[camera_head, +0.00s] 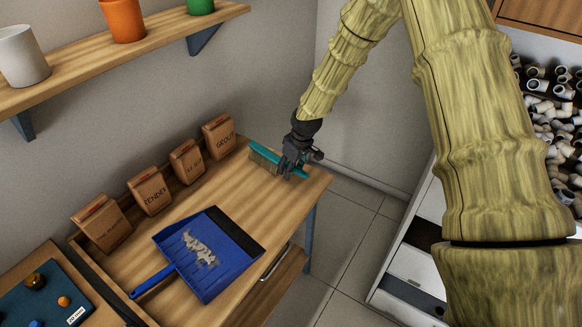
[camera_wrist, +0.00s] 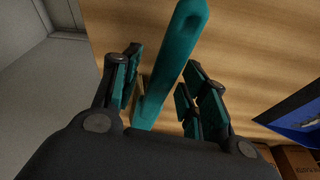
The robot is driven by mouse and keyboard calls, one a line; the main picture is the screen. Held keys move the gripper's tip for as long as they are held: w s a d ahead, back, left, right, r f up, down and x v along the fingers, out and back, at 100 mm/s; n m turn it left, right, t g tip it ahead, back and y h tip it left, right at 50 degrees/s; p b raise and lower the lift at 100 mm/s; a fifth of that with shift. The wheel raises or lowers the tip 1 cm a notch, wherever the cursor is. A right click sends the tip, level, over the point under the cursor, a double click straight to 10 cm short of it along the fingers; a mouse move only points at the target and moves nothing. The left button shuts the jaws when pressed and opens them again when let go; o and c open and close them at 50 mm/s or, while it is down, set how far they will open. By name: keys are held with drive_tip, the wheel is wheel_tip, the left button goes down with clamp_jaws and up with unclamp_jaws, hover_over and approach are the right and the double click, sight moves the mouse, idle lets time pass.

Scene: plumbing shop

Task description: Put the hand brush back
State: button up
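The hand brush (camera_head: 263,151) is teal with tan bristles and lies at the far right end of the wooden bench (camera_head: 225,205), near the wall. My gripper (camera_head: 292,168) is over its handle side. In the wrist view the teal brush (camera_wrist: 178,55) runs between the two fingers of my gripper (camera_wrist: 158,88). The fingers stand apart on either side of it, with a visible gap at least on the right. Part of the brush is hidden behind my gripper's body. A blue dustpan (camera_head: 226,270) with pale debris (camera_head: 200,248) lies on the bench.
Several brown boxes (camera_head: 150,190) line the bench's wall side. A shelf (camera_head: 85,75) with pots (camera_head: 122,20) hangs above. A teal mat (camera_head: 45,300) with small items is at lower left. Floor (camera_head: 345,235) is clear right of the bench; bins of pipe fittings (camera_head: 548,108) stand beyond.

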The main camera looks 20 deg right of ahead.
drive_tip(key=v, duration=1.2)
drive_tip(key=shift+d, duration=0.1)
